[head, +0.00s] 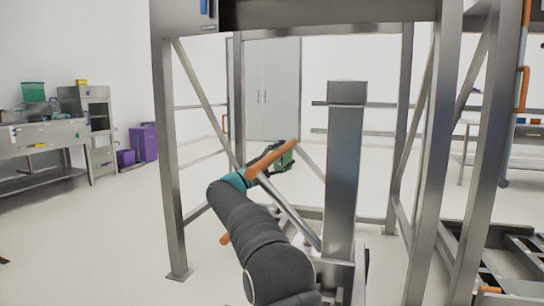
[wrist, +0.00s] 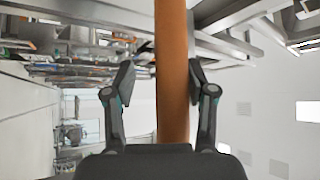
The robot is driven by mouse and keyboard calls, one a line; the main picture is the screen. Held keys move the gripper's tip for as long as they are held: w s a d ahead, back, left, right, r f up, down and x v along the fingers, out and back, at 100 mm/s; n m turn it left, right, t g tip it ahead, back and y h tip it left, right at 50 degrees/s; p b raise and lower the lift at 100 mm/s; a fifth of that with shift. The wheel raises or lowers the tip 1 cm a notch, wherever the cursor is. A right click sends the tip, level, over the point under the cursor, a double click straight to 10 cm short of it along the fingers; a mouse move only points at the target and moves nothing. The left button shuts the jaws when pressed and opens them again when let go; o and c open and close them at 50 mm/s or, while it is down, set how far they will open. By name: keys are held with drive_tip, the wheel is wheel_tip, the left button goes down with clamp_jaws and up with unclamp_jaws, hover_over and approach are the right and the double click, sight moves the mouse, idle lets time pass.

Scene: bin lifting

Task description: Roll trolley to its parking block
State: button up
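An orange bar (head: 272,158) slants up to the right beside the end of my arm in the head view. In the wrist view the orange bar (wrist: 172,75) runs upright between the fingers of my gripper (wrist: 160,80). The fingers are apart, with a clear gap on the bar's left and a smaller one on its right. My gripper (head: 277,163) shows small in the head view, partly behind the bar. I cannot tell which frame part belongs to the trolley, and I cannot pick out the parking block.
A steel column (head: 343,170) stands just right of my arm, inside a tall metal frame (head: 170,160). A low rail structure (head: 520,255) lies at the right. A workbench (head: 45,135) and purple bins (head: 143,143) stand at the left. The floor at left is clear.

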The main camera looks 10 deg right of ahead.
drive_tip(key=shift+s+r, duration=0.1)
drive_tip(key=shift+r, duration=0.15)
drive_tip(key=v, duration=1.2)
drive_tip(key=shift+f, duration=0.2)
drive_tip(key=shift+d, duration=0.1)
